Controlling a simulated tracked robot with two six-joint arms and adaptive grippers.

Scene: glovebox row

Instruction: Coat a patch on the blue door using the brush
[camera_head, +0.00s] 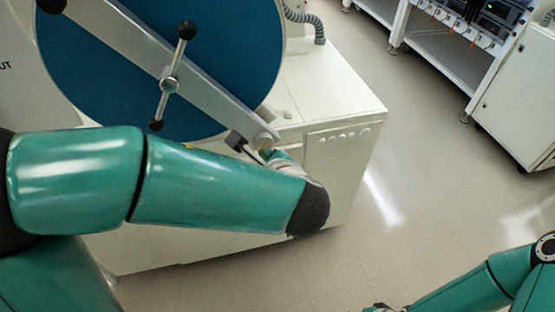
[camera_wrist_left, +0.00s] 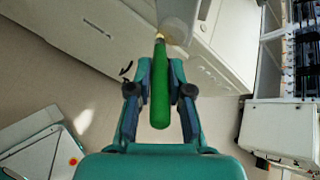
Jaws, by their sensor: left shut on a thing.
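The blue door (camera_head: 225,50) is a large round disc at the top left of the head view, with a grey bar and a crossed handle over it. My left gripper (camera_wrist_left: 161,68) is shut on a brush (camera_wrist_left: 160,95), whose green handle lies between the fingers in the left wrist view. The pale tip of the brush points up toward a grey rounded part. I cannot tell whether they touch. In the head view my left forearm covers most of the gripper and the door's lower edge. My right gripper (camera_head: 378,308) barely shows at the bottom edge; its fingers are unclear.
The grey bar (camera_head: 130,45) with its handle (camera_head: 169,85) crosses the door and ends at a round knob near my left wrist. A white cabinet (camera_head: 340,130) stands below and right of the door. Open floor (camera_head: 430,150) lies to the right, before a white rack (camera_head: 440,55).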

